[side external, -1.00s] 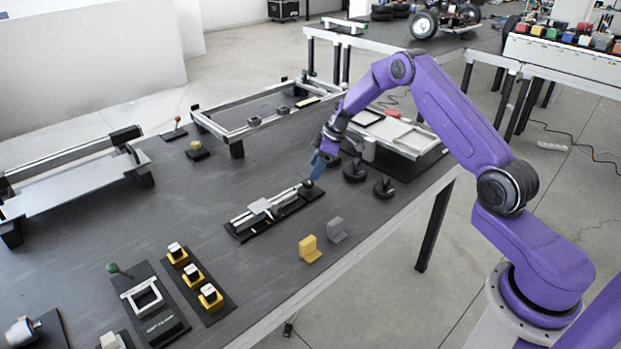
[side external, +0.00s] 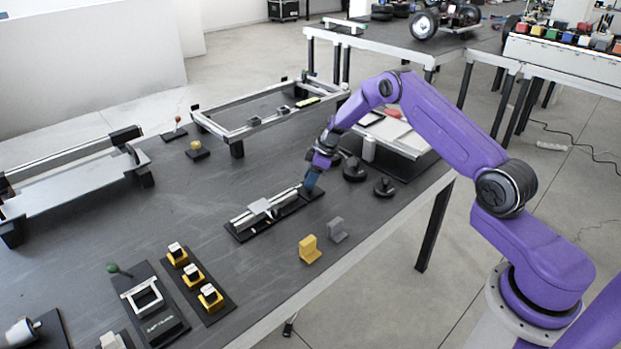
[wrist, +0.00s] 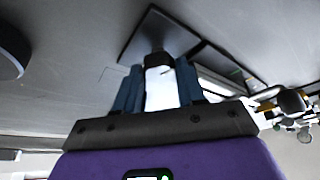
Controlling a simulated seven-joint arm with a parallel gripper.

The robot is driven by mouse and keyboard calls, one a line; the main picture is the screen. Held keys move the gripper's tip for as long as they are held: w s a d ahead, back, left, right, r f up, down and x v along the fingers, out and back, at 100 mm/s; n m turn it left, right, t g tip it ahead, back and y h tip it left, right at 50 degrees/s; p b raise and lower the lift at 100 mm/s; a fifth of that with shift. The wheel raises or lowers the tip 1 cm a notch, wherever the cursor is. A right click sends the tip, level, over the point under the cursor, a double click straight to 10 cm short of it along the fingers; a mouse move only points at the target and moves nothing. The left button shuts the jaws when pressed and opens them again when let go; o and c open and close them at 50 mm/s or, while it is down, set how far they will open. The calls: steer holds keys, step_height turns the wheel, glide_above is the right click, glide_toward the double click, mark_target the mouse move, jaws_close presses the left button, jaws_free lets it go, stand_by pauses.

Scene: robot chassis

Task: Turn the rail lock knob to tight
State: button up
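The rail lock knob, a small dark knob in the first side view, is at the right end of the rail (side external: 262,208), now mostly hidden by my fingers. My gripper (side external: 310,182) points down over that end, its blue fingers low at the base plate. In the wrist view my gripper (wrist: 158,90) has its two blue fingers apart, one on each side of a white part with a dark top (wrist: 158,62), probably the knob. I cannot tell whether the fingers press on it. The knob's setting is not readable.
A yellow block (side external: 309,249) and a grey block (side external: 337,230) stand near the table's front edge. A frame (side external: 237,137) is behind.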

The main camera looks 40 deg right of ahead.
steer(key=shift+m, duration=0.3)
steer(key=m+h, duration=0.1)
steer(key=m, duration=0.2)
steer(key=m+t+h, duration=0.1)
steer(key=m, duration=0.2)
steer(key=shift+s+a, duration=0.15)
steer(key=m+h, duration=0.1)
steer(key=m, duration=0.2)
steer(key=m+h, duration=0.2)
steer(key=m, duration=0.2)
steer(key=shift+a, duration=0.2)
steer(key=m+h, duration=0.1)
steer(key=m, duration=0.2)
steer(key=m+g+h, duration=0.1)
steer(key=m, duration=0.2)
steer(key=shift+a+m+g, duration=0.1)
steer(key=shift+m+g, duration=0.2)
steer(key=m, duration=0.2)
steer(key=m+g, duration=0.2)
steer(key=m, duration=0.1)
steer(key=shift+w+a+m+h, duration=0.1)
steer(key=shift+w+m+h, duration=0.2)
steer(key=o, duration=1.1)
steer(key=shift+c, duration=0.2)
